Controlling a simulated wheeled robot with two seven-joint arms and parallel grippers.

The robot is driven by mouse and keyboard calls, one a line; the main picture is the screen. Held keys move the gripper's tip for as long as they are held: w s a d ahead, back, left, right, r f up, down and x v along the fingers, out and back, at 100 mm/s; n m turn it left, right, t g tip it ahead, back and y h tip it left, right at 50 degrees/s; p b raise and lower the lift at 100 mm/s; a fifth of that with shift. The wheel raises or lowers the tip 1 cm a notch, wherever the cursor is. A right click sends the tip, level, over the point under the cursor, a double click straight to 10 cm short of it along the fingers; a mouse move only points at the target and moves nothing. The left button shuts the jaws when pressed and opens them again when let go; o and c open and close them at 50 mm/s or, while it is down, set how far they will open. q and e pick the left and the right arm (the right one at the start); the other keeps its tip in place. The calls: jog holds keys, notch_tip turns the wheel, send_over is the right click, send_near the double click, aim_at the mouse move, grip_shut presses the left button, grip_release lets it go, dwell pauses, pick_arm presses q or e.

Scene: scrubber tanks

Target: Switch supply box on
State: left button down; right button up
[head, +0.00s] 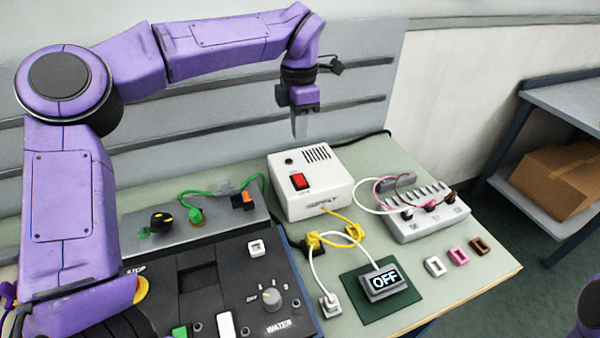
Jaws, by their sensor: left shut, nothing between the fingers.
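The supply box (322,196) is a white box labelled SUPPLY near the middle of the table. My right gripper is not in view.
A black panel (240,310) with a WATER knob stands at the front left. Yellow and white cables (340,236) lie before the box. A grey terminal block (428,217) is to its right. A cardboard box (562,178) sits on a shelf at right.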

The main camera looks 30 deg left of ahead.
aim_at(299, 183)
pick_arm(q)
notch_tip(299, 183, down, 13)
jog(key=shift+f+p, duration=0.1)
jog(key=shift+p, duration=1.15)
jog(key=shift+f, duration=0.15)
jog(key=shift+s+f+b, duration=0.1)
jog(key=shift+f+b, duration=0.2)
jog(key=shift+b, duration=0.15)
jog(key=shift+s+r, duration=0.1)
jog(key=shift+s, duration=0.05)
jog(key=shift+d, duration=0.1)
